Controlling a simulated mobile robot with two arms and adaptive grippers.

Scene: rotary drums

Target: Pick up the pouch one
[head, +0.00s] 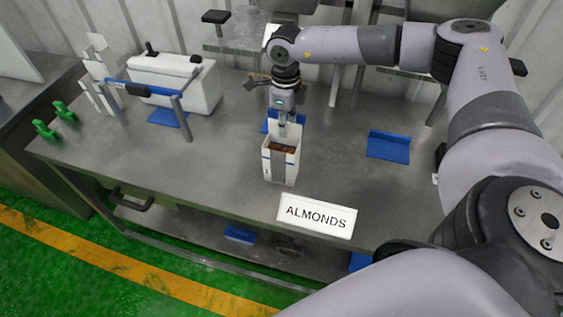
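A white, open-topped container with blue stripes (281,168) stands upright on the grey table, with brown contents inside. It is the thing most like a pouch here, but I cannot tell for sure that it is one. My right gripper (283,124) points down directly over its back edge. The fingers are small and partly merge with the container's white back wall, so I cannot tell whether they touch it or how far apart they are. My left gripper is not in view.
A white ALMONDS sign (316,216) stands at the table's front edge. A blue piece (388,146) lies to the right. A white machine (178,82) and a blue-barred frame (143,88) stand at the left, with green clips (64,112) beyond. The table between frame and container is clear.

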